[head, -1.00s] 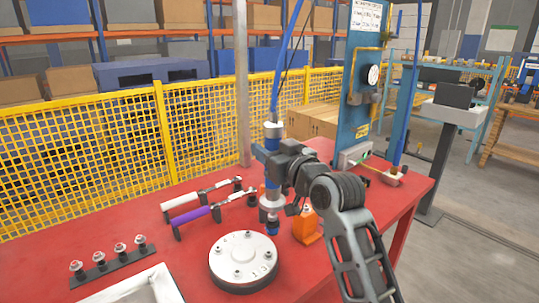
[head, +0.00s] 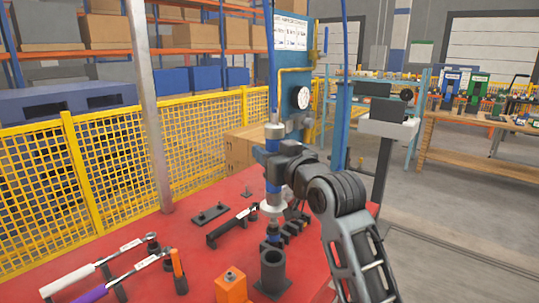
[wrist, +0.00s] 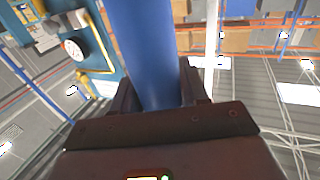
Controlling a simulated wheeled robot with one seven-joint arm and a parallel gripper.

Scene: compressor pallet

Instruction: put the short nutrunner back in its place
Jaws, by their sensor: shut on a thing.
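The nutrunner (head: 273,138) is an upright blue and silver tool with a blue hose running up from its top. My gripper (head: 270,163) is shut around its blue body. In the wrist view the blue body (wrist: 145,45) stands between the two fingers of my gripper (wrist: 162,92). The wrist view does not show the holder.
An orange block (head: 232,286) stands left of the holder. A black rack (head: 293,229) is close behind the tool's tip. White-handled (head: 68,280) and purple-handled (head: 92,294) wrenches lie on supports at left. A blue panel with a gauge (head: 303,97) stands behind.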

